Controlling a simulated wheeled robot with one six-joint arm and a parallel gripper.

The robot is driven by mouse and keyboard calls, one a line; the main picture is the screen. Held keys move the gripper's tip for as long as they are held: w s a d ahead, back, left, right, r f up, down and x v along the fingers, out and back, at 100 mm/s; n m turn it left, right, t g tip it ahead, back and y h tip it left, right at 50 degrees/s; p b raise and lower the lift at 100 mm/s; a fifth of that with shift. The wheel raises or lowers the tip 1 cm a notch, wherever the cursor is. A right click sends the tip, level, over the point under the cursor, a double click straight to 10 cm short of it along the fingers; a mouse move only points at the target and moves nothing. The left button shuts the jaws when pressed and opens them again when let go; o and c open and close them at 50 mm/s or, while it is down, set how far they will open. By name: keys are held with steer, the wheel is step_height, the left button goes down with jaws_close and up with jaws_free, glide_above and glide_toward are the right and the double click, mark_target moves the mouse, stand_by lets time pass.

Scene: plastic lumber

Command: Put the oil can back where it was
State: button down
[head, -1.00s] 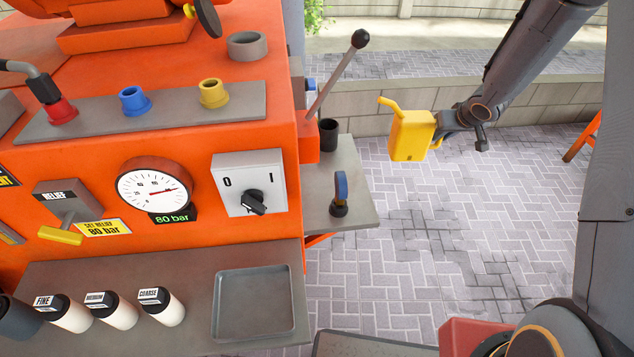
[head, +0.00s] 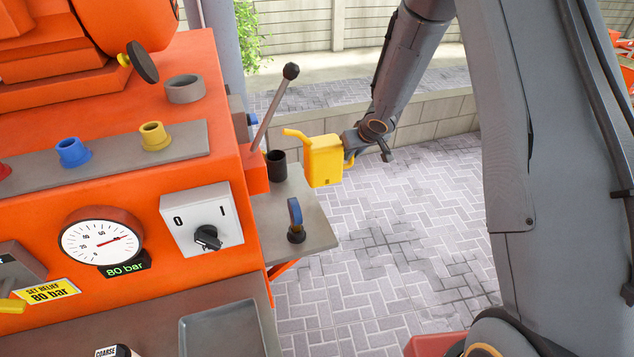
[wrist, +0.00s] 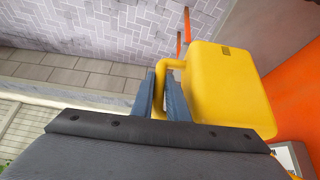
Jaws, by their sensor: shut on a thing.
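The yellow oil can (head: 325,161) hangs in the air in my gripper (head: 349,158), its spout pointing left. In the head view it appears beside the right edge of the grey side shelf (head: 318,226). My gripper is shut on the can's handle; in the wrist view the two blue-grey fingers (wrist: 162,98) are on either side of the handle and the yellow can body (wrist: 222,88) is to their right. The can looks upright in the head view. Whether it overlaps the shelf in depth is hard to tell.
On the side shelf stand a dark cup (head: 277,166) and a blue-topped tool (head: 296,218). A lever with a black knob (head: 290,72) rises near the can's spout. The orange machine (head: 120,190) fills the left. Open paving (head: 400,230) lies to the right.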

mark_target(320, 178)
steer(key=a+b, duration=0.1)
steer(key=a, duration=0.2)
steer(key=s+a+b, duration=0.1)
steer(key=a+b, duration=0.1)
steer(key=a, duration=0.1)
steer(key=s+a+b, duration=0.1)
steer(key=a+b, duration=0.1)
steer(key=a, duration=0.1)
steer(key=shift+s+a+f, duration=0.1)
steer(key=shift+s+a, duration=0.1)
steer(key=shift+s, duration=0.05)
steer(key=shift+s+a+f+b, duration=0.2)
steer(key=shift+a+b, duration=0.15)
steer(key=shift+b, duration=0.4)
steer(key=shift+d+f+b, duration=0.15)
steer(key=shift+f+b, duration=0.9)
steer(key=shift+f, duration=0.55)
step_height(320, 178, down, 2)
steer(key=shift+f, duration=0.1)
steer(key=shift+a+f, duration=0.2)
steer(key=shift+f, duration=0.25)
steer(key=shift+f, duration=0.15)
steer(key=c, duration=1.7)
jaws_free()
